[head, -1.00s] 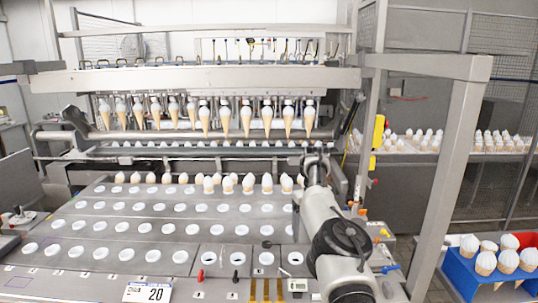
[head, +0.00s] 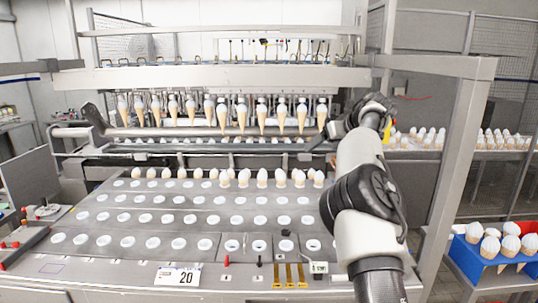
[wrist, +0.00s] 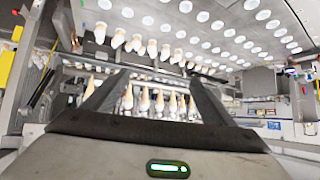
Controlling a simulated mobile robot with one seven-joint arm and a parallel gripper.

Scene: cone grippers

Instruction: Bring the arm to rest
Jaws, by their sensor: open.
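My arm (head: 358,165) rises on the right of the head view, in front of the machine, with its wrist bent at the top. My gripper (wrist: 152,88) is open in the wrist view, its two dark fingers spread apart with nothing held between them. Cones show beyond the fingers, and the camera's view is tilted. In the head view, the gripper end is small near the right end of the hanging cones, and its fingers are hard to make out. A row of cones (head: 262,118) hangs from the machine's cone grippers.
The grey plate (head: 130,254) has rows of white-ringed holes, with a row of cones (head: 243,178) along its back. A steel post (head: 450,185) stands right of my arm. A blue crate (head: 463,262) with cones is at the far right. More cones (head: 500,137) stand behind.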

